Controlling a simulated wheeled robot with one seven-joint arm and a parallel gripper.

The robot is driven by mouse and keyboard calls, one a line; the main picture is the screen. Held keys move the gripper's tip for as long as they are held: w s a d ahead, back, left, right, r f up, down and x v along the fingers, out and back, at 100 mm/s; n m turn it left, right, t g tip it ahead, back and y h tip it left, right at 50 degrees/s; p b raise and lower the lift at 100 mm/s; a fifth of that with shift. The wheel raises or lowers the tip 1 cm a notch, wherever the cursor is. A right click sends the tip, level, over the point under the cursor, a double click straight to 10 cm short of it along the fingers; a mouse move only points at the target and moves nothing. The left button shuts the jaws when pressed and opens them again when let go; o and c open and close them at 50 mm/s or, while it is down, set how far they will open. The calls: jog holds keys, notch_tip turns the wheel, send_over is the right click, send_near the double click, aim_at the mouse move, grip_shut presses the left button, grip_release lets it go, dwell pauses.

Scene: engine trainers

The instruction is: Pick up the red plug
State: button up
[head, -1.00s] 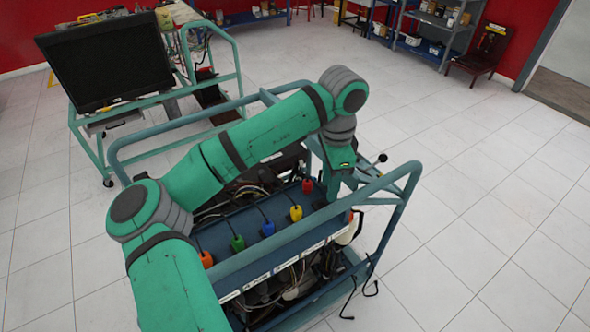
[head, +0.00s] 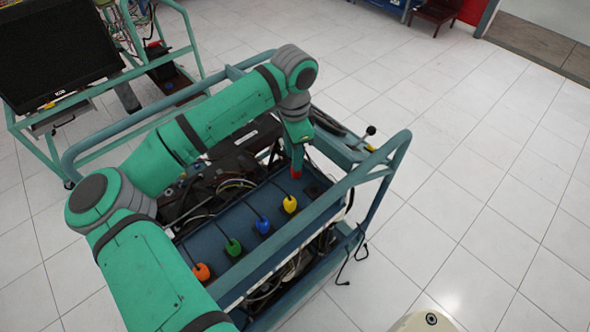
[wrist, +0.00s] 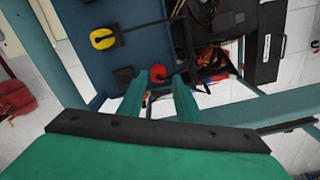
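The red plug (head: 296,173) stands at the far end of a row of coloured plugs on the blue panel (head: 215,217). In the wrist view the red plug (wrist: 158,76) shows between the ends of my two teal fingers. My gripper (head: 298,160) points down right over it in the head view. The fingers (wrist: 160,88) stand apart, one on each side of the plug. I see no clear sign of them squeezing it. The plug's lower part and cord are largely hidden.
The yellow plug (head: 290,204) is nearest, then blue (head: 263,226), green (head: 233,247) and orange (head: 202,271). A teal frame rail (head: 340,190) runs close beside the panel. Engine parts and hoses (head: 215,180) lie behind. White floor is clear to the right.

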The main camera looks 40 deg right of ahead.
jog(key=shift+s+d+f, duration=0.1)
jog(key=shift+f, duration=1.2)
jog(key=shift+s+d+f, duration=0.1)
jog(key=shift+f, duration=1.2)
grip_shut()
